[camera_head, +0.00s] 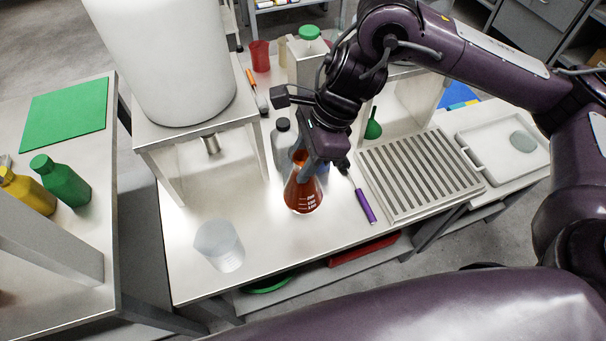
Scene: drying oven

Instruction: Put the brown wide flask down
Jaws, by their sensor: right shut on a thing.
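The brown wide flask (303,194) is a cone-shaped vessel with white markings, upright over the bench top near the middle of the head view. My right gripper (308,168) comes from above and is shut on the flask's upper part. The gripper hides some of the neck. I cannot tell whether the flask's base touches the bench. My left gripper is not in view.
A clear beaker (219,246) stands at the bench's front left. A purple-handled tool (365,206) and a slatted metal rack (418,172) lie to the right. A grey bottle (283,143) stands behind the flask. Bare bench (290,244) lies in front.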

